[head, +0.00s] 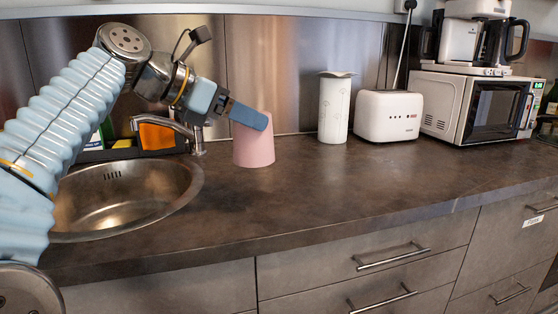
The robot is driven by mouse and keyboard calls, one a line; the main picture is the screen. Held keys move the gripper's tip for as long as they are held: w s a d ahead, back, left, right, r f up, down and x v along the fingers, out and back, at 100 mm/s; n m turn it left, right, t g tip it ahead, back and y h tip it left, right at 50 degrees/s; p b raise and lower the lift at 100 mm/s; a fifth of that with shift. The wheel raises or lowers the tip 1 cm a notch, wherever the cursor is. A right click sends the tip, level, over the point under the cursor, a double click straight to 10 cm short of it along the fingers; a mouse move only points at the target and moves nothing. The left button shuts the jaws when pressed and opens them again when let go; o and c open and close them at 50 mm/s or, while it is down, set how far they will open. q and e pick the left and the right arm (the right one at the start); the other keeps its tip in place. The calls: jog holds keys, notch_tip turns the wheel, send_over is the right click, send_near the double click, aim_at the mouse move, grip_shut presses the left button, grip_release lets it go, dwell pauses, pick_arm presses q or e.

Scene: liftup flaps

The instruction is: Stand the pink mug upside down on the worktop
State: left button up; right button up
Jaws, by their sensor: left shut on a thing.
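The pink mug (254,149) is on or just above the dark worktop (330,190), to the right of the sink. It is wider at the bottom than at the top in the picture, and no opening shows at its top. My left gripper (262,121) reaches in from the left and is shut on the mug near its upper right side. The far finger and the mug's handle cannot be made out. I cannot tell for sure whether the mug's lower edge touches the worktop. My right gripper is not in view.
A round metal sink (130,200) with a tap (170,128) is at the left. A white patterned pitcher (333,110), a white toaster (388,116) and a microwave (475,106) with a coffee maker (480,40) on top stand to the right. The worktop's front middle is clear.

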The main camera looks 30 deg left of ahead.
pick_arm(q)
jog(key=w+f, duration=0.1)
jog(key=w, duration=0.2)
jog(key=w+f, duration=0.1)
jog(key=w, duration=0.1)
jog(key=shift+w+f, duration=0.1)
jog(key=shift+f, duration=0.25)
jog(key=w+f+b, duration=0.1)
jog(key=f, duration=0.1)
jog(key=w+f+b, duration=0.1)
jog(key=w+f, duration=0.1)
jog(key=f, duration=0.1)
jog(key=w+f+b, duration=0.1)
jog(key=f, duration=0.2)
jog(key=shift+w+d, duration=0.15)
jog(key=shift+f, duration=0.15)
jog(key=shift+f, duration=0.1)
jog(key=o, duration=1.2)
jog(key=shift+f, duration=0.1)
jog(key=shift+o, duration=0.2)
